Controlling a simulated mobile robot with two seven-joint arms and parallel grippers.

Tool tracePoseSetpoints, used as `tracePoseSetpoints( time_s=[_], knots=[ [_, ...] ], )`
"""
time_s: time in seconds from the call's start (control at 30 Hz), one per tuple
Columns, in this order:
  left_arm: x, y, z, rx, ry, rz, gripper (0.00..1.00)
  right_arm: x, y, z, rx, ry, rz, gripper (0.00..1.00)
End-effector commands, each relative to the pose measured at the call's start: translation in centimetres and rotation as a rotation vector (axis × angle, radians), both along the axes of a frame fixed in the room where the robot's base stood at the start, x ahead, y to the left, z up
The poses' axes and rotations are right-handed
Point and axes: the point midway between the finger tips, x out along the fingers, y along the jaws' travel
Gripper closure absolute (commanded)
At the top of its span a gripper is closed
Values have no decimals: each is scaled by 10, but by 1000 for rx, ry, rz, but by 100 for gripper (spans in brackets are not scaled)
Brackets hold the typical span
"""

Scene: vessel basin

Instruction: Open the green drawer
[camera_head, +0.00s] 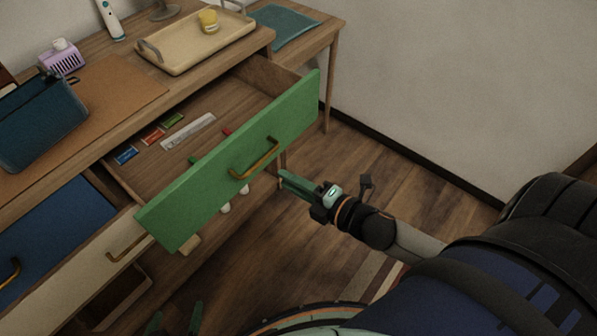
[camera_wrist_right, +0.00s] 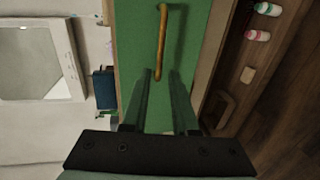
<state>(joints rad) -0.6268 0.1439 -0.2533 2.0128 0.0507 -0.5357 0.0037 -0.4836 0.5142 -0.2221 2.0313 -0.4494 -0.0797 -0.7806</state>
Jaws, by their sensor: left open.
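The green drawer (camera_head: 205,200) is pulled out of the desk, and its inside shows from above. Its front carries a brass handle (camera_head: 255,160), which also shows in the right wrist view (camera_wrist_right: 163,40). My right gripper (camera_head: 283,180) is in front of the drawer, a little right of the handle and apart from it. In the right wrist view its two fingers (camera_wrist_right: 162,75) are spread with nothing held between them, and the handle lies ahead. My left gripper (camera_head: 175,318) shows only its fingertips at the bottom edge, apart and empty.
The drawer holds a pale ruler (camera_head: 188,131) and small coloured packs (camera_head: 152,135). A blue drawer (camera_head: 50,235) and a cream drawer (camera_head: 95,265) are to the left. A tray (camera_head: 190,55) and a dark blue basket (camera_head: 40,120) stand on the desk. Floor (camera_head: 370,185) is clear at right.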

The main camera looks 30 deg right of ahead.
Motion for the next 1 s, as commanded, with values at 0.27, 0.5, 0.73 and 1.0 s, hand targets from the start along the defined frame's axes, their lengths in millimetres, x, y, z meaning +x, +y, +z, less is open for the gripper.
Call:
tracePoseSetpoints(
  time_s=[0.27, 0.5, 0.73, 1.0],
  knots=[
    [1, -1, 2, -1, -4, -1, 0, -19, -7, 4, 0, 0, 0, 73],
    [1, -1, 2, -2, -4, -2, 0, -20, -7, 4, 0, 0, -1, 73],
    [1, -1, 2, -2, -3, -3, 0, -20, -7, 4, 0, 0, -1, 73],
    [-2, -1, 0, -2, 3, -2, 0, -25, -6, -15, 186, 126, -106, 73]
  ],
)
